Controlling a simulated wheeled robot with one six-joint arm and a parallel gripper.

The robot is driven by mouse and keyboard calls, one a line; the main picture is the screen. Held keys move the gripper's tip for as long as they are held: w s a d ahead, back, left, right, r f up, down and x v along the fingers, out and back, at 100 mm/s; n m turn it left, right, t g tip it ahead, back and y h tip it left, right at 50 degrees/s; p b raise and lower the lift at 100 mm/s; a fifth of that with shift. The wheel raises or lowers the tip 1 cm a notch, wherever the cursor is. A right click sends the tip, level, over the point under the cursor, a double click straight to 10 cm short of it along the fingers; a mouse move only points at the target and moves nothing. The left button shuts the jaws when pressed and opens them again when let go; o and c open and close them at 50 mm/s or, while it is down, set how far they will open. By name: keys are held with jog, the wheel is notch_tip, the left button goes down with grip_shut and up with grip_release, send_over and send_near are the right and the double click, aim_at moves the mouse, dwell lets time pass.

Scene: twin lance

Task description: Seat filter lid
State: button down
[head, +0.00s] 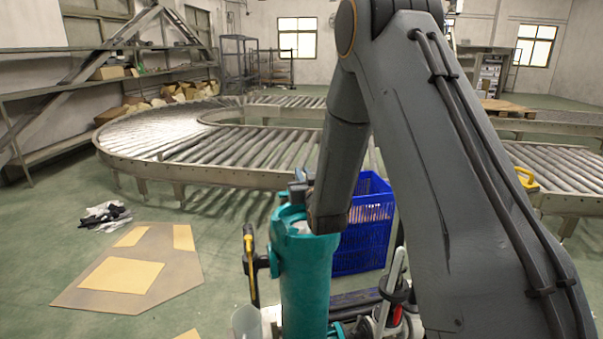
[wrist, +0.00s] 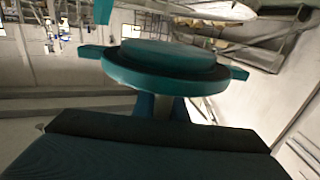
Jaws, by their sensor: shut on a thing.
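The teal filter lid (wrist: 165,68) fills the upper middle of the wrist view. It is a round disc with a raised centre, a dark band and a tab on each side. My gripper (wrist: 162,108) is shut on it from the near side; the fingertips are mostly hidden under the lid. In the head view, the upright teal filter housing (head: 306,285) stands at the lower middle, with the end of my arm right at its top. My arm hides part of the housing's top there. I cannot tell whether the lid touches the housing.
A blue crate (head: 362,235) stands behind the housing. A yellow-and-black tool (head: 249,262) stands upright to its left. A roller conveyor (head: 235,148) curves behind. A flat cardboard sheet (head: 135,270) and a small dark bundle (head: 105,214) lie on the left floor, which is otherwise fairly clear.

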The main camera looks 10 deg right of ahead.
dwell(0.4)
jog(key=shift+f+b, duration=2.2)
jog(key=shift+f, duration=0.7)
jog(key=shift+f+b, duration=1.9)
jog(key=shift+f, duration=0.25)
jog(key=shift+r, duration=0.15)
jog(key=shift+r+p, duration=1.05)
jog(key=shift+r, duration=0.7)
dwell(0.7)
